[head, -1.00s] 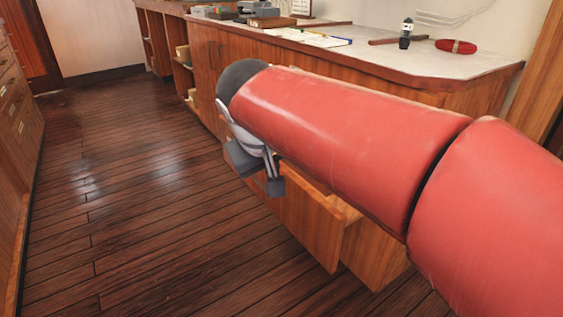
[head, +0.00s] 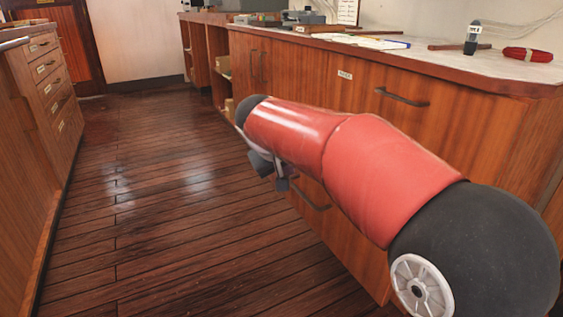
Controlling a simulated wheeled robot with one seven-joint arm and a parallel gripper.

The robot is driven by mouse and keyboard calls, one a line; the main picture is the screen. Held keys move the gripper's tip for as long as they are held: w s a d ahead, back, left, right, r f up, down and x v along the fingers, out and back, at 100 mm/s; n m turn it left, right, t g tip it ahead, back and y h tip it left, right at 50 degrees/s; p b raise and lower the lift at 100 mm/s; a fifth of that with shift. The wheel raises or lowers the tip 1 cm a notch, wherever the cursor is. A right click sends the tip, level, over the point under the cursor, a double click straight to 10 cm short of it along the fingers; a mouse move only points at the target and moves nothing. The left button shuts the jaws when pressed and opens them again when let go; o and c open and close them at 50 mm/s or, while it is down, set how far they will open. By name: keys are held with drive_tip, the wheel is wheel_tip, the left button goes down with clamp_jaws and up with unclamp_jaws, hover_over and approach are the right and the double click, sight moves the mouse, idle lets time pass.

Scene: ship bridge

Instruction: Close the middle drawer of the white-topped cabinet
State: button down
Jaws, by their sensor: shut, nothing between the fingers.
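The white-topped cabinet (head: 470,125) runs along the right side in the head view. Its upper drawer front, with a dark handle (head: 402,97), sits flush. A lower drawer front with a handle (head: 311,198) shows below my arm and looks in line with the cabinet face. No drawer box juts out in the visible part. My red arm hides much of the middle of the front, so I cannot tell whether the middle drawer is fully closed. My gripper (head: 272,170) is shut and empty, low beside the cabinet front, partly hidden by my arm; contact cannot be made out.
A wooden drawer unit (head: 52,80) stands on the left. The plank floor (head: 150,210) between it and the cabinet is clear. On the white top lie papers (head: 365,41), a dark upright device (head: 472,38) and a red coil (head: 527,54).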

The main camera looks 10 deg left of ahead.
drive_tip(key=shift+w+d+r, duration=0.1)
drive_tip(key=shift+w+d, duration=0.45)
drive_tip(key=shift+d, duration=0.3)
drive_tip(key=shift+w+d, duration=0.5)
drive_tip(key=shift+d, duration=0.3)
drive_tip(key=shift+w+d, duration=0.1)
drive_tip(key=w+d+p, duration=0.4)
drive_tip(key=w+d, duration=0.2)
drive_tip(key=d, duration=0.3)
drive_tip(key=w+d+p, duration=0.4)
drive_tip(key=w+d, duration=0.2)
drive_tip(key=d, duration=0.3)
drive_tip(key=shift+w+d, duration=0.2)
drive_tip(key=shift+d, duration=0.05)
